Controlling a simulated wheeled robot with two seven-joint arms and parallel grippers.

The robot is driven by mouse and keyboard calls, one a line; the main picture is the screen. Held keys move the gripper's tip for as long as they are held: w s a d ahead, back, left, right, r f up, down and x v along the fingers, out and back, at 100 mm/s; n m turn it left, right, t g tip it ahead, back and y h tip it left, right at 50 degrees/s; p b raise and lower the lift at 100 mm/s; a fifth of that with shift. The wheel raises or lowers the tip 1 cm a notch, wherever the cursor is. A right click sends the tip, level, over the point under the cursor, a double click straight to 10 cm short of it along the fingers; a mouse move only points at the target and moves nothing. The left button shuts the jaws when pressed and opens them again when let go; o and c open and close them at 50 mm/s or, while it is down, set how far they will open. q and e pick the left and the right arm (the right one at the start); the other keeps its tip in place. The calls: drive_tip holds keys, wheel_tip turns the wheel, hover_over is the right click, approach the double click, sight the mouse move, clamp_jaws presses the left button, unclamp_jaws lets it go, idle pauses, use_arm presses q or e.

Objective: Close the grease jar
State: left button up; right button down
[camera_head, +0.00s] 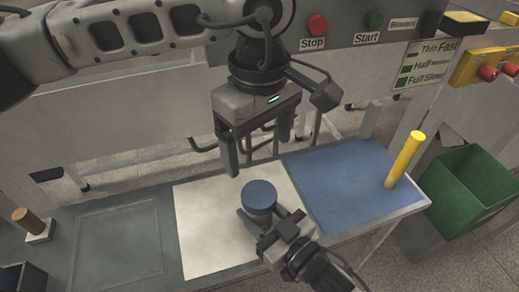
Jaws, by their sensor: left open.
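The grease jar (259,197) is a small round container with a dark blue top, upright over the white mat (205,235) in the middle of the bench. I cannot tell whether the blue top is a separate lid or how tightly it sits. My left gripper (258,154) is open and empty, pointing down above and behind the jar, apart from it. My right gripper (262,215) comes from the bottom with its fingers on both sides of the jar, seemingly closed on it. The lower jar is partly hidden by the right fingers.
A blue mat (345,185) lies to the right, with a yellow cylinder (405,158) standing on it. A brown cylinder on a pale block (35,226) stands at the left. A green bin (468,188) is beyond the right edge. A control panel (345,22) stands behind.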

drive_tip(key=c, duration=0.7)
unclamp_jaws()
drive_tip(key=shift+o, duration=0.2)
drive_tip(key=b+v, duration=0.1)
drive_tip(key=v, duration=1.5)
